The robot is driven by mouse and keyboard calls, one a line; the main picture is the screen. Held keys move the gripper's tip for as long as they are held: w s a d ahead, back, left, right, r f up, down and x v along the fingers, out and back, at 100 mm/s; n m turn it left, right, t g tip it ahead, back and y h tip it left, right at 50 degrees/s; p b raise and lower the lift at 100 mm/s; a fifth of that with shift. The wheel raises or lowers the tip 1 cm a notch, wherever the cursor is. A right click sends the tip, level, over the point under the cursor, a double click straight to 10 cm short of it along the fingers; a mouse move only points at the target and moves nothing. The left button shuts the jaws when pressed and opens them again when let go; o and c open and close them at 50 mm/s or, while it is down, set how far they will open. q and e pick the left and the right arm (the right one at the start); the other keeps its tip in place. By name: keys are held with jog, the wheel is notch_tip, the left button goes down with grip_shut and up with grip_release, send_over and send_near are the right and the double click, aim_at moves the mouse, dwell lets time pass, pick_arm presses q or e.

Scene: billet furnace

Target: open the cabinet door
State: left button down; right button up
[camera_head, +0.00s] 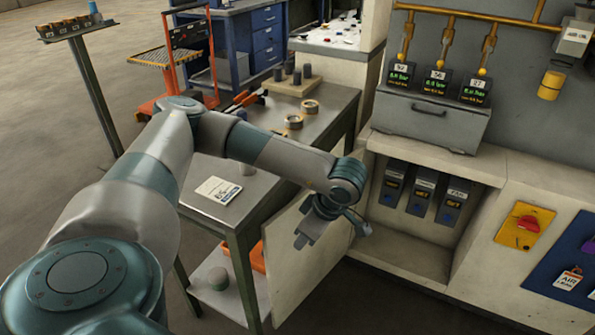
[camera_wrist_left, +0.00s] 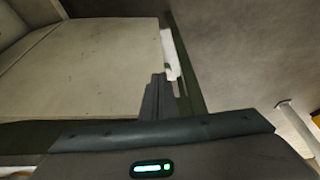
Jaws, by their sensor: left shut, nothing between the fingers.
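The cream cabinet door (camera_head: 292,268) stands swung open to the left of the cabinet (camera_head: 405,262), in front of the side table. The cabinet's inside is exposed, with several dark switch units in it. My left gripper (camera_head: 304,240) is shut and empty, in front of the door's upper part. I cannot tell whether it touches the door. In the left wrist view the shut fingers (camera_wrist_left: 157,95) lie near the edge of a cream panel (camera_wrist_left: 90,75), probably the door. No handle shows clearly. My right gripper is out of view.
A metal side table (camera_head: 262,190) with a card, tape rolls and tools stands left of the door. A grey drawer box (camera_head: 430,115) and gauges sit above the cabinet. A yellow panel with a red switch (camera_head: 525,224) is at the right.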

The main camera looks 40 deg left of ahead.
pick_arm(q)
jog(key=v, duration=0.4)
jog(key=shift+s+d+r, duration=0.15)
jog(key=shift+r, duration=0.05)
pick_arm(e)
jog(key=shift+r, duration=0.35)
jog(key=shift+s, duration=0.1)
